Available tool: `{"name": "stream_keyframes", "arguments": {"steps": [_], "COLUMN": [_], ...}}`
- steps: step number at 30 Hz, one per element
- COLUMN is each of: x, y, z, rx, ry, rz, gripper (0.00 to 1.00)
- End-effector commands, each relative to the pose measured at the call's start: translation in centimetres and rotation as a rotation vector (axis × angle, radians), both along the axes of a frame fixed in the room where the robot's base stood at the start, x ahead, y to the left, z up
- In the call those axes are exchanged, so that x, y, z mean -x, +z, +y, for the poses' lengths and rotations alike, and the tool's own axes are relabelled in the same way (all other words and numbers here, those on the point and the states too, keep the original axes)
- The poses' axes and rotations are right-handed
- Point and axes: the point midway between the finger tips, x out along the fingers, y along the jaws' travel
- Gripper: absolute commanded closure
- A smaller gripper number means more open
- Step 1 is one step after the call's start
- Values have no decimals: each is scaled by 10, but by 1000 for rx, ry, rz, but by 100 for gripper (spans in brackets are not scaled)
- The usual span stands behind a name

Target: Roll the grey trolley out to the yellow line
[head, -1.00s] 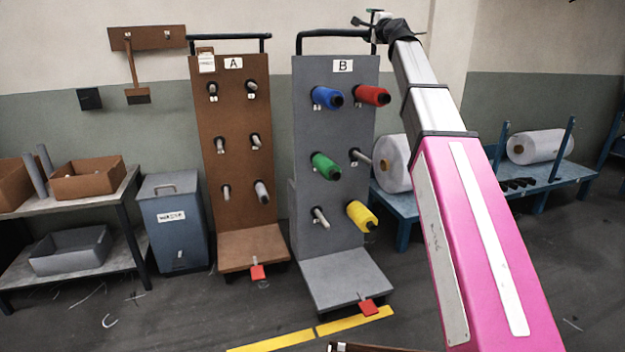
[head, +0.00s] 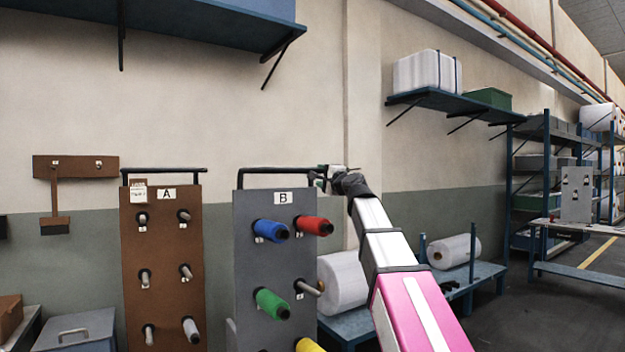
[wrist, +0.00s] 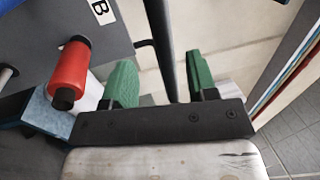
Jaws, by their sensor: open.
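The grey trolley (head: 248,262), marked B, stands upright with blue, red, green and yellow spools on its pegs; its base is below the head view. Its dark handle (head: 270,170) runs across the top. My gripper (head: 320,177) is at the right end of this handle. In the wrist view my gripper (wrist: 159,82) is open, its green fingers on either side of the dark handle bar (wrist: 163,40), with gaps visible. The trolley panel (wrist: 108,60) and a red spool (wrist: 70,72) show to the left.
A brown trolley (head: 162,255), marked A, stands close on the left. A blue bench (head: 480,275) with white rolls is right of the grey trolley. Wall shelves (head: 440,100) hang above. A grey-lidded bin (head: 75,330) is at lower left.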

Motion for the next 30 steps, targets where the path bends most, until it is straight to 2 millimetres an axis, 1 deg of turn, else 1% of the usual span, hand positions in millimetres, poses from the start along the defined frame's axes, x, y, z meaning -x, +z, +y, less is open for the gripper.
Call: {"name": "stream_keyframes", "arguments": {"steps": [8,15,19,24,30], "x": [-27,-63,-78,-87,-87], "y": [7,16,19,21,21], "z": [17,41,51,57,58], "rx": [1,1,1,1,0], "ry": [2,1,0,-1,-1], "rz": [1,1,1,0,0], "gripper": [47,47,47,47,47]}}
